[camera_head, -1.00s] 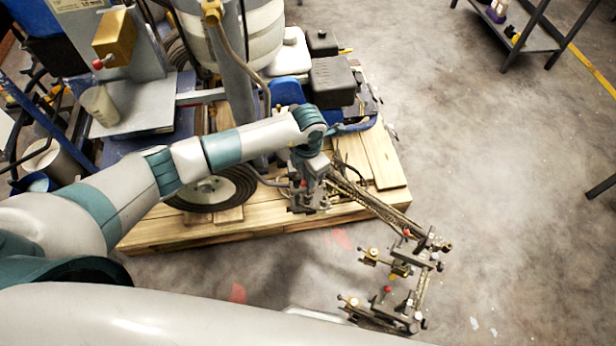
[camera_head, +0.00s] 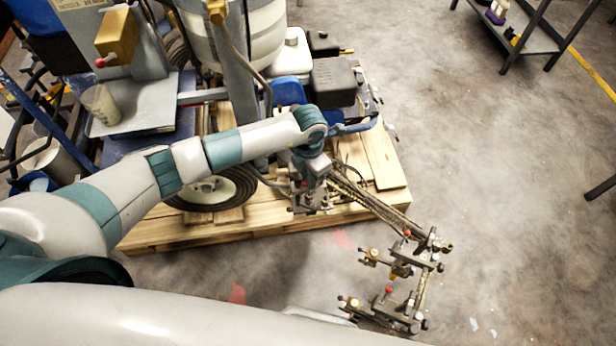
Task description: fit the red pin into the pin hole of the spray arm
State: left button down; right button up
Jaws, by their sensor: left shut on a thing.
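The spray arm (camera_head: 376,207) runs out from the striper over the pallet's front right edge and carries brass nozzles and clamps at its outer end. Small red knobs or pins show on it, one near the joint (camera_head: 406,233) and one lower down (camera_head: 388,290); I cannot tell which is the red pin. My left gripper (camera_head: 308,208) hangs at the inner end of the spray arm, over the pallet's front edge. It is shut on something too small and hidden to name. The pin hole cannot be made out. My right gripper is not in view.
The line striper (camera_head: 333,82) stands on a wooden pallet (camera_head: 384,158) with a black wheel (camera_head: 212,188) at its front. Yellow-striped concrete floor on the right is mostly clear. A metal shelf (camera_head: 530,35) stands at the far right.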

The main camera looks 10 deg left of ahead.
pick_arm(q)
jog(key=shift+a+f, duration=0.2)
jog(key=shift+a, duration=0.05)
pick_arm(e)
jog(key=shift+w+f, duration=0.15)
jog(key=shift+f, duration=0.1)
pick_arm(q)
jog(key=shift+d+r+p, duration=0.1)
jog(key=shift+r+p, duration=0.2)
jog(key=shift+p, duration=0.1)
jog(key=shift+r, duration=0.15)
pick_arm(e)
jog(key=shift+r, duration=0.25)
pick_arm(q)
jog(key=shift+d+r, duration=0.2)
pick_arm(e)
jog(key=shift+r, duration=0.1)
pick_arm(q)
jog(key=shift+f, duration=0.1)
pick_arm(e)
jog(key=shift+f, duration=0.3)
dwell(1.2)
pick_arm(q)
jog(key=shift+a, duration=0.1)
jog(key=shift+f+b, duration=0.1)
jog(key=shift+b, duration=0.2)
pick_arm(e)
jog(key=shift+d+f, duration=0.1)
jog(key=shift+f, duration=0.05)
